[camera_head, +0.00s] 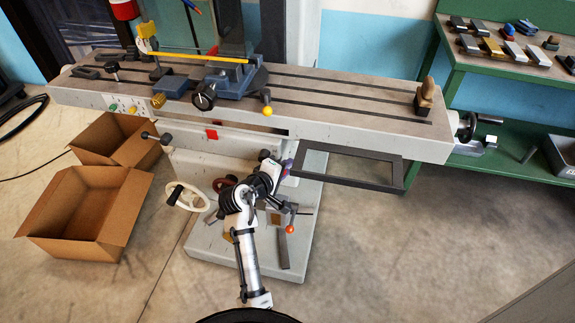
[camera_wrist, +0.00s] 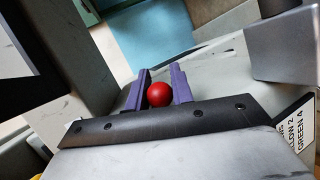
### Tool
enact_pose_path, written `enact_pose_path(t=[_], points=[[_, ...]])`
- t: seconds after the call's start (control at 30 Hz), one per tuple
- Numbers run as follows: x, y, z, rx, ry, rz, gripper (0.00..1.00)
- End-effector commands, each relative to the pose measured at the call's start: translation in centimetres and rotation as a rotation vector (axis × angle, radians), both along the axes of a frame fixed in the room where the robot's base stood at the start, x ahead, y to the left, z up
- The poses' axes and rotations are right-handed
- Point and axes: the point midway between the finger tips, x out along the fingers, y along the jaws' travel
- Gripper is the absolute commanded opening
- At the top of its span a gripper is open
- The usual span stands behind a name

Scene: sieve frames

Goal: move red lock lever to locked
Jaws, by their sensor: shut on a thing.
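The red ball knob of the lock lever (camera_wrist: 159,94) sits between the two purple fingers of my gripper (camera_wrist: 158,88) in the wrist view. The fingers are shut on it, one on each side. The lever's shaft is hidden, so its position cannot be told. In the head view my gripper (camera_head: 286,167) is below the front edge of the machine table (camera_head: 350,130), beside the machine's column. The knob cannot be made out there.
A dark rectangular frame (camera_head: 398,176) juts out right of my gripper. An orange ball knob (camera_head: 290,229) is below it, and a handwheel (camera_head: 188,198) stands left. Open cardboard boxes (camera_head: 60,240) lie on the left floor.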

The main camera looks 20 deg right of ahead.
Motion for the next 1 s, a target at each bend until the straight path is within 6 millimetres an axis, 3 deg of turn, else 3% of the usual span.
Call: enact_pose_path(t=[0.63, 0.67, 0.7, 1.0], points=[[0.12, 0.26, -0.33, 0.042, -0.026, 0.001, 0.00], [0.12, 0.26, -0.33, 0.041, -0.027, 0.001, 0.27], [0.12, 0.26, -0.33, 0.041, -0.027, 0.001, 0.32], [0.07, 0.33, -0.25, 0.040, -0.027, 0.001, 0.32]])
